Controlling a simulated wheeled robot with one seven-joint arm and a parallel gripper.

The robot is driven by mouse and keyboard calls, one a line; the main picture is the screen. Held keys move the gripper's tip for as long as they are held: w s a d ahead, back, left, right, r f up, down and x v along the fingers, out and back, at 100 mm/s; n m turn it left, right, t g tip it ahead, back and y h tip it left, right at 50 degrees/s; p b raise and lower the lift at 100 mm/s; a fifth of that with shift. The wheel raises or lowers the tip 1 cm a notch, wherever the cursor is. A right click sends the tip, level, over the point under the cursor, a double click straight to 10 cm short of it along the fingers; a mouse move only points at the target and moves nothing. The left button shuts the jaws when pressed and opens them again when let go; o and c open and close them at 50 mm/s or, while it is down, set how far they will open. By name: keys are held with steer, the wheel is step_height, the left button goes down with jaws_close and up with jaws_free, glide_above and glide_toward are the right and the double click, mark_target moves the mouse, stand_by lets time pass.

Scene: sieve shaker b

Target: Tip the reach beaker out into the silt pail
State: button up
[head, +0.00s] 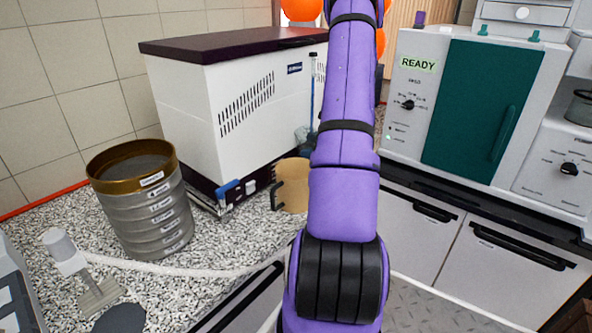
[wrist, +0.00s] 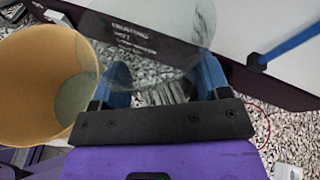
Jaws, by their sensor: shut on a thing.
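The reach beaker (wrist: 150,45) is clear and see-through. In the wrist view it sits between the blue fingers of my gripper (wrist: 163,75), which is shut on it. I cannot tell its contents or exact tilt. The silt pail (wrist: 38,75) is tan and open-topped, with a grey-green bottom or contents. It stands close to the left of my gripper and beaker. In the head view the pail (head: 293,187) is on the speckled counter, partly behind my purple arm. My gripper is mostly hidden behind the arm there; a bluish, glassy patch shows beside it above the pail.
A white machine with a dark top (head: 225,100) stands behind the pail, with a blue rod (head: 312,85) near it. A sieve stack (head: 145,205) stands at left. A teal-doored oven (head: 480,105) is at right. Speckled counter (head: 225,240) in front of the pail is mostly clear.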

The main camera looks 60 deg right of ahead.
steer(key=shift+w+d+f+m+y, duration=0.1)
steer(key=shift+d+f+m+y, duration=0.15)
steer(key=shift+f, duration=0.2)
steer(key=shift+d+f+m+y, duration=0.15)
steer(key=shift+f+m, duration=0.1)
steer(key=shift+f, duration=0.15)
steer(key=shift+w+d+r+m+y, duration=0.1)
steer(key=shift+d+r+m+y, duration=0.2)
steer(key=shift+r+m, duration=0.2)
steer(key=shift+g, duration=0.3)
steer(key=shift+r, duration=2.95)
